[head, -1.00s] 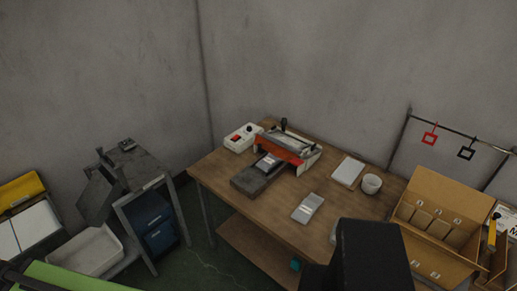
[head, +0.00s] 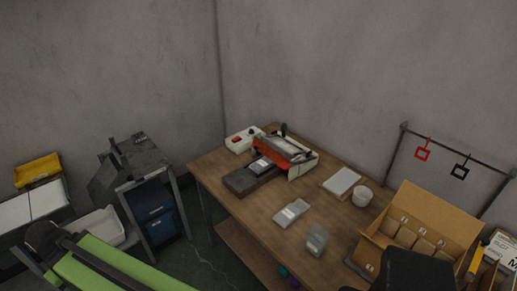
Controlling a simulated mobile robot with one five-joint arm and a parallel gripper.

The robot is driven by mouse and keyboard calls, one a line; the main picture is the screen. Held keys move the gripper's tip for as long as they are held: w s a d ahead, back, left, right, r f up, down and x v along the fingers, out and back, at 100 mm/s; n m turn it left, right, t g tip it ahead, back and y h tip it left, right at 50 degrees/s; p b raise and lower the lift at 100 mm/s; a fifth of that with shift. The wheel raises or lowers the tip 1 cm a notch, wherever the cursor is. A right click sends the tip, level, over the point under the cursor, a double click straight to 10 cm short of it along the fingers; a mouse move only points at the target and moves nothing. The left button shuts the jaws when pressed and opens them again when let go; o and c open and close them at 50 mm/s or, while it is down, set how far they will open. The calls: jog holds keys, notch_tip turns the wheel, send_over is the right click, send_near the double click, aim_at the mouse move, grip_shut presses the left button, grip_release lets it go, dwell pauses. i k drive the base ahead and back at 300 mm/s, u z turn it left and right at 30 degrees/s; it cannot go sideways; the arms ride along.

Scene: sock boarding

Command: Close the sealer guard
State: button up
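The sealer stands on the wooden table in the head view, with a dark grey bed (head: 245,181) reaching toward the front left. Its red-orange guard (head: 268,146) sits across the machine behind the bed, below a black-knobbed metal bar (head: 290,146). A small grey-white packet (head: 262,165) lies on the bed near the guard. Whether the guard is raised or lowered is too small to tell. A dark block, probably part of my arm, shows at the bottom right. My gripper's fingers are not in view.
A white control box (head: 243,139) stands behind the sealer. A packet (head: 291,213), a clear grey container (head: 317,239), a white pad (head: 342,182) and a white cup (head: 362,196) are on the table (head: 262,217). A cardboard box (head: 428,219) stands at the right.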

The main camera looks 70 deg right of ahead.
aim_at(266, 150)
jog(key=z, duration=0.5)
jog(key=i, duration=1)
jog(key=u, duration=0.1)
